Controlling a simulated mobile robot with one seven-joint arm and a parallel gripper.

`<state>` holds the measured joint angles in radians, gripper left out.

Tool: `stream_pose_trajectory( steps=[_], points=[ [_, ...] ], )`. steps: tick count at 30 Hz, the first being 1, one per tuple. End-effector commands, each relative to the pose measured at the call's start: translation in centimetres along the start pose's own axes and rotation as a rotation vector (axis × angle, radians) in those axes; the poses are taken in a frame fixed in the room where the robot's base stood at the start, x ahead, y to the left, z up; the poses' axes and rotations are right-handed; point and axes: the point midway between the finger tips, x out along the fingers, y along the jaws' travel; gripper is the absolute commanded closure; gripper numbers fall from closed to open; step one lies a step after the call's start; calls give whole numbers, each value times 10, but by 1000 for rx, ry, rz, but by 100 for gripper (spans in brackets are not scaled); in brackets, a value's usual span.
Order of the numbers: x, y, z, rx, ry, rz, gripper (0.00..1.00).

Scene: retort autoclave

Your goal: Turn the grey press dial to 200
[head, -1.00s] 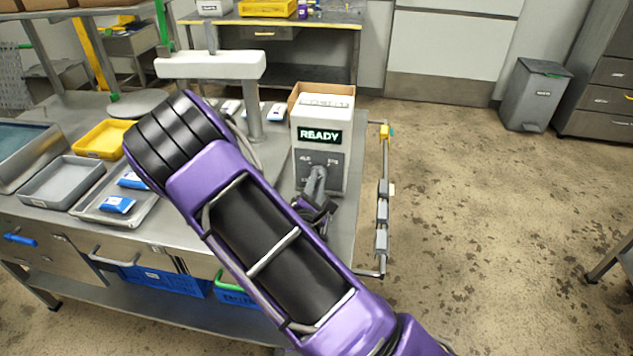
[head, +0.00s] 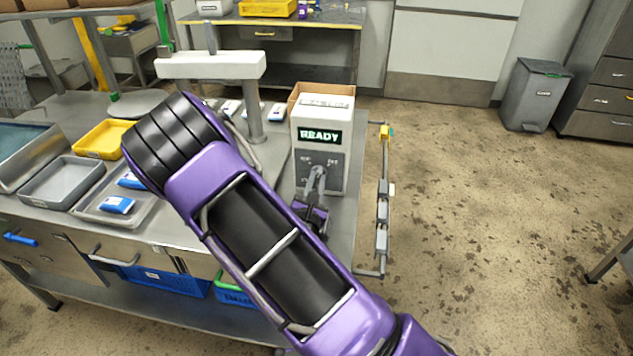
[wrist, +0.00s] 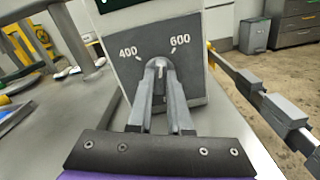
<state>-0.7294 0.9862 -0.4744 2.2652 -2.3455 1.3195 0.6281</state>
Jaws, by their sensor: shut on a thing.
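The grey press dial (wrist: 159,90) is on the dark panel (wrist: 195,80) of a white press box (head: 322,115), mostly hidden between my gripper's fingers. In the wrist view the panel shows 400 at upper left and 600 at upper right; I see no 200 mark, as the lower panel is covered. The held dial stands about upright, its top between 400 and 600. My gripper (wrist: 159,72) is shut on the dial. It also shows in the head view (head: 317,174), in front of the panel. The box's display (head: 319,137) reads READY in green.
A white-topped post (head: 210,65) stands left of the press. A yellow tray (head: 103,139), a grey tray (head: 62,182) and blue packs (head: 117,205) lie on the bench's left. A rail (head: 383,205) runs along the bench's right side.

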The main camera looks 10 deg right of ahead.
Motion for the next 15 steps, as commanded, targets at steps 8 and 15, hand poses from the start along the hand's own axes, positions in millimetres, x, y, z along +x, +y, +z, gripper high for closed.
stream_pose_trajectory(
  steps=[8,15],
  points=[
    [0,1,0,-262,-1,0,100],
    [0,1,0,-491,-1,1,100]
  ],
)
